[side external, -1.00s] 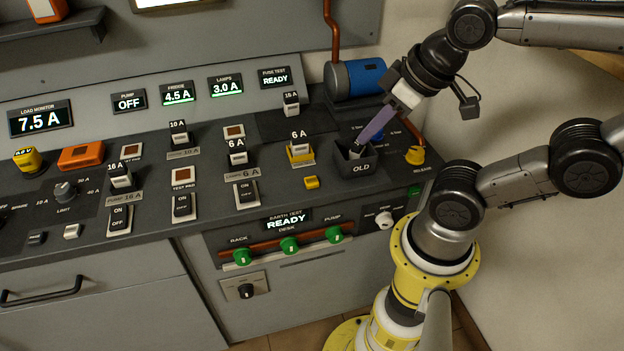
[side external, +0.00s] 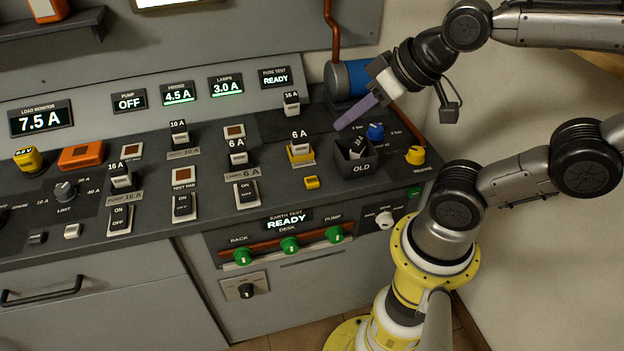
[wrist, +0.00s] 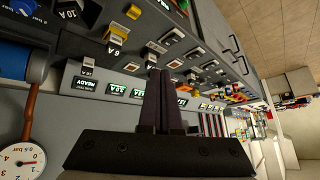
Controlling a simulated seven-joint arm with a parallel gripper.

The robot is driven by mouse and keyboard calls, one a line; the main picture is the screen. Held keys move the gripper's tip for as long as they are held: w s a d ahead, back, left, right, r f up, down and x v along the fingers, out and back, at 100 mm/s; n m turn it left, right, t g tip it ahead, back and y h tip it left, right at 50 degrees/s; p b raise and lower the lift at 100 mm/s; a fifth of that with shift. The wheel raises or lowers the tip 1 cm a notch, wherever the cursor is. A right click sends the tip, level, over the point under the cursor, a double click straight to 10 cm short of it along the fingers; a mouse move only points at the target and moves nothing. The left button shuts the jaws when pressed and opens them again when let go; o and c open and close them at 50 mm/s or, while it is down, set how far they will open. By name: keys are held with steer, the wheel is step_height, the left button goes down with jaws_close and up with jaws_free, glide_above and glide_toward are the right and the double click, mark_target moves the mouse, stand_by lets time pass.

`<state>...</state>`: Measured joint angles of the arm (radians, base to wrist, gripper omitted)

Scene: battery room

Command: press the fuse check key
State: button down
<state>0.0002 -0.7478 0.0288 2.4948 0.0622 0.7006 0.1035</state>
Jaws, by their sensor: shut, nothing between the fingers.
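A small yellow key (side external: 311,182) sits on the dark sloping panel, just in front of a yellow holder (side external: 301,158) with a 6 A fuse standing in it. I take it for the fuse check key, though no label on it is readable. The yellow key also shows at the top of the wrist view (wrist: 133,12). The fuse test display (side external: 275,77) reads READY. My gripper (side external: 340,127) is shut and empty, its purple fingers raised above the panel, behind and right of the key. The shut fingers (wrist: 160,74) also show in the wrist view.
A blue knob (side external: 376,131) and yellow knob (side external: 415,155) lie farther right. Fuses and rocker switches (side external: 247,193) stand to the left. A blue cylinder (side external: 340,78) is behind.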

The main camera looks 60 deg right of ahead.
steer(key=w+m+t, duration=0.2)
steer(key=w+m, duration=0.1)
steer(key=w, duration=0.2)
steer(key=m+h, duration=0.2)
steer(key=m, duration=0.4)
glide_above(316, 183)
step_height(316, 183, down, 11)
steer(key=shift+r+g, duration=0.15)
steer(key=shift+g, duration=0.15)
steer(key=shift+f, duration=4.4)
steer(key=shift+f, duration=0.2)
steer(key=shift+f, duration=0.2)
